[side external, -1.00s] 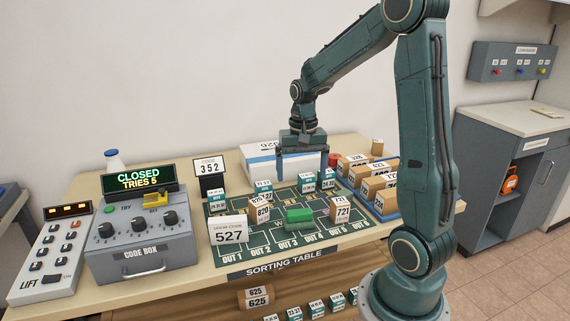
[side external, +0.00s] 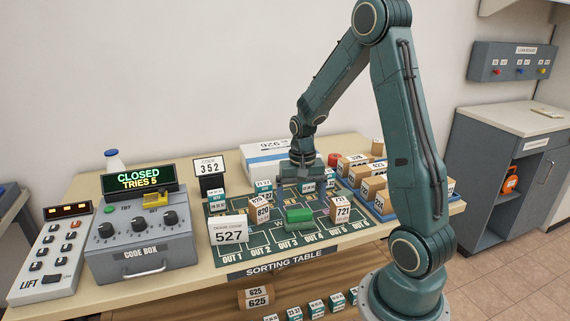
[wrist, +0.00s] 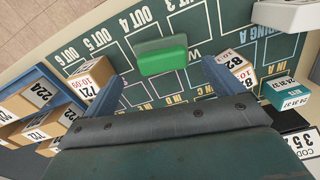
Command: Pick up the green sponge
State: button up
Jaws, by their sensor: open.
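The green sponge (side external: 299,215) lies flat on the dark green sorting mat (side external: 270,237), between two small numbered boxes. It also shows in the wrist view (wrist: 160,57), lying crosswise ahead of my fingers. My gripper (side external: 302,188) is open and empty above the back part of the mat, behind the sponge. In the wrist view, my two fingers (wrist: 163,70) are spread to either side of the sponge, apart from it. In the side view the fingertips partly blend with the small boxes behind.
A box marked 820 (side external: 263,212) stands left of the sponge and a box marked 721 (side external: 340,209) right. More boxes fill a blue tray (side external: 392,214) at right. A white-and-blue box (side external: 262,157) stands behind.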

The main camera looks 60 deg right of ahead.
aim_at(300, 212)
jog(key=shift+f, duration=0.3)
jog(key=shift+a+f, duration=0.1)
jog(key=shift+f, duration=2.35)
jog(key=c, duration=0.8)
